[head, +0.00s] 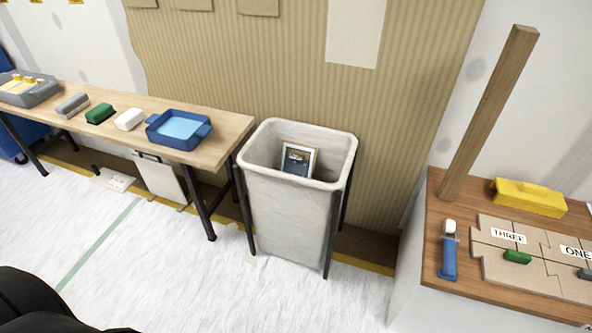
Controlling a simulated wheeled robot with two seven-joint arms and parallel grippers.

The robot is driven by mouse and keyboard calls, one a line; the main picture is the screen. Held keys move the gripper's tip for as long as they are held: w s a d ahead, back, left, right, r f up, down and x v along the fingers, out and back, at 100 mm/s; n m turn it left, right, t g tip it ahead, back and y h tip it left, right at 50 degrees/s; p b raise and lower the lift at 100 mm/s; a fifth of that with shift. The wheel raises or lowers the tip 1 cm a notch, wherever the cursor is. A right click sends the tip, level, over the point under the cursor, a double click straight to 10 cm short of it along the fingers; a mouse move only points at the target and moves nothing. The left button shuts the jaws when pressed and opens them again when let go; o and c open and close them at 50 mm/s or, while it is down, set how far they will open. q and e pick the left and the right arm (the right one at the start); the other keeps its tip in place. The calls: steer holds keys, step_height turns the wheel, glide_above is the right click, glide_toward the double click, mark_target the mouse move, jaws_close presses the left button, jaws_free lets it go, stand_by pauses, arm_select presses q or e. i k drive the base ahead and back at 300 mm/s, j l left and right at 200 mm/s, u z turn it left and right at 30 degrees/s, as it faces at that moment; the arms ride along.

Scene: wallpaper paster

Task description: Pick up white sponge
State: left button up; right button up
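A white sponge-like block (129,119) lies on the wooden table (228,133) at the left. It sits between a green block with a dark base (100,114) and a blue tray (190,141) that holds light blue liquid. Nothing touches the white block from above. Neither of my grippers shows in the head view.
A grey bin (288,222) holding a framed picture (297,159) stands right of the table. A wooden-topped cabinet (427,235) at the right carries a yellow box (528,198), a blue-handled tool (449,258) and puzzle-like boards (510,272). The floor in front is clear.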

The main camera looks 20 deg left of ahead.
mark_target(130, 120)
steer(key=u, duration=1.65)
